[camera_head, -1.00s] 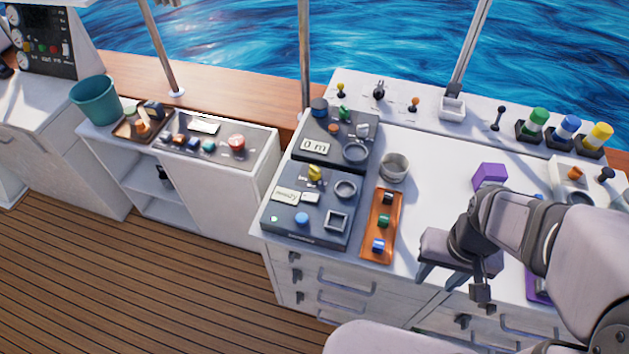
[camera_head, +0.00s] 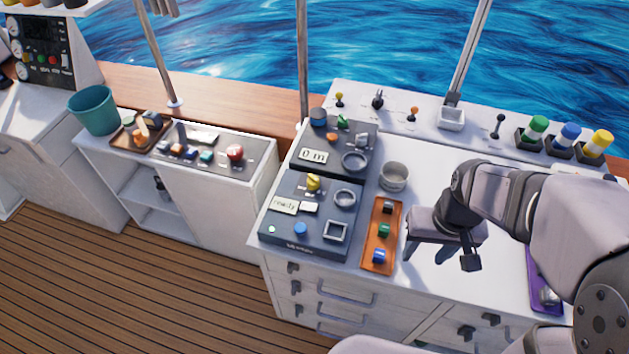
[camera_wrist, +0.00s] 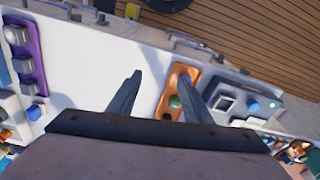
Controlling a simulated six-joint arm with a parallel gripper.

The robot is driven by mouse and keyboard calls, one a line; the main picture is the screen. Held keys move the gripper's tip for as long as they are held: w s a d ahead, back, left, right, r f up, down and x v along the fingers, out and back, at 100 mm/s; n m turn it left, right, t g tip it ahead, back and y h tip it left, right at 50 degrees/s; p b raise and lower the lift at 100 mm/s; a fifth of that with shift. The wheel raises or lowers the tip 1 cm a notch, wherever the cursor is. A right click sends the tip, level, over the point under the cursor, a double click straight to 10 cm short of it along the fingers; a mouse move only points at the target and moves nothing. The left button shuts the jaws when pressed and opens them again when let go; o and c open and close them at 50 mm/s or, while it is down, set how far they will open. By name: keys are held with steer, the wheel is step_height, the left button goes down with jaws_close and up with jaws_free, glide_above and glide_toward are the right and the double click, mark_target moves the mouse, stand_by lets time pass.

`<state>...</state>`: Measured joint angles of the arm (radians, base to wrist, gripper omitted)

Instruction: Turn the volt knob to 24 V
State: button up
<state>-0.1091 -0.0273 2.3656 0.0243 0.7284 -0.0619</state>
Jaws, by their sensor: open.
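The volt knob cannot be singled out, since the knob labels are too small to read. A yellow knob (camera_head: 313,183) stands on the dark panel (camera_head: 280,236) whose display (camera_head: 284,204) seems to read "ready". A blue round knob (camera_head: 301,229) sits lower on that panel and also shows in the wrist view (camera_wrist: 252,107). My gripper (camera_head: 438,258) is open and empty above the white counter, right of the orange tray. In the wrist view my gripper's fingers (camera_wrist: 160,76) are spread, the right one overlapping the tray.
The orange tray (camera_head: 370,262) holds black, green and blue pieces. A grey round cup (camera_head: 394,177) stands behind it. Small levers line the back ledge. A purple tray (camera_head: 536,281) lies at the right. Counter beneath my gripper is clear.

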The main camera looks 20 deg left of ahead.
steer(key=w+a+f+n+t+y+b, duration=0.1)
steer(key=w+a+n+b, duration=0.3)
steer(key=w+a, duration=0.7)
steer(key=n+t+y+b, duration=0.1)
steer(key=n+y+b, duration=0.1)
steer(key=n+b, duration=0.1)
glide_above(314, 179)
steer(key=s+d, duration=0.2)
steer(key=shift+p+x, duration=1.25)
steer(key=shift+x, duration=2.15)
steer(key=shift+w, duration=0.2)
steer(key=c, duration=1.1)
